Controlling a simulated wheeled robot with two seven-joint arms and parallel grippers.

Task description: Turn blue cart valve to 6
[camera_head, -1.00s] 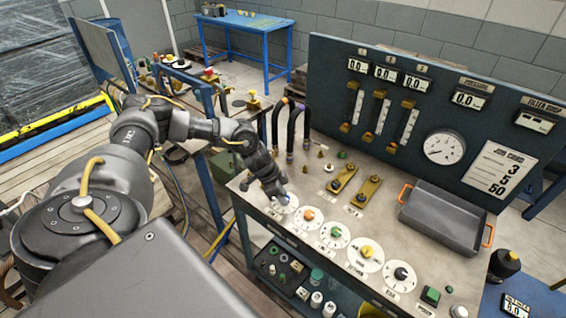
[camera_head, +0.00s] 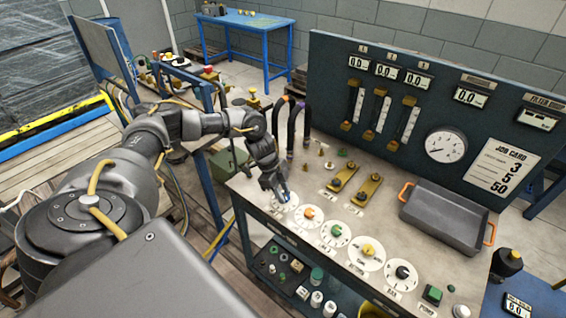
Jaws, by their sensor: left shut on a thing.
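The cart (camera_head: 262,205) has a row of white dials along its front edge. My left gripper (camera_head: 283,196) is over the leftmost dial (camera_head: 281,210), pointing down, and is shut on its blue knob (camera_head: 286,198). The fingers hide most of the knob, and its setting cannot be read. To its right are dials with an orange knob (camera_head: 309,212), a green knob (camera_head: 336,230), a yellow knob (camera_head: 369,250) and a black knob (camera_head: 402,271). My right gripper is not in view.
A grey tray with orange handles (camera_head: 444,217) stands on the right of the cart top. Two brass valves (camera_head: 342,179) sit behind the dials, and dark curved hoses (camera_head: 292,125) rise at the left. A panel with gauges (camera_head: 440,110) stands behind.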

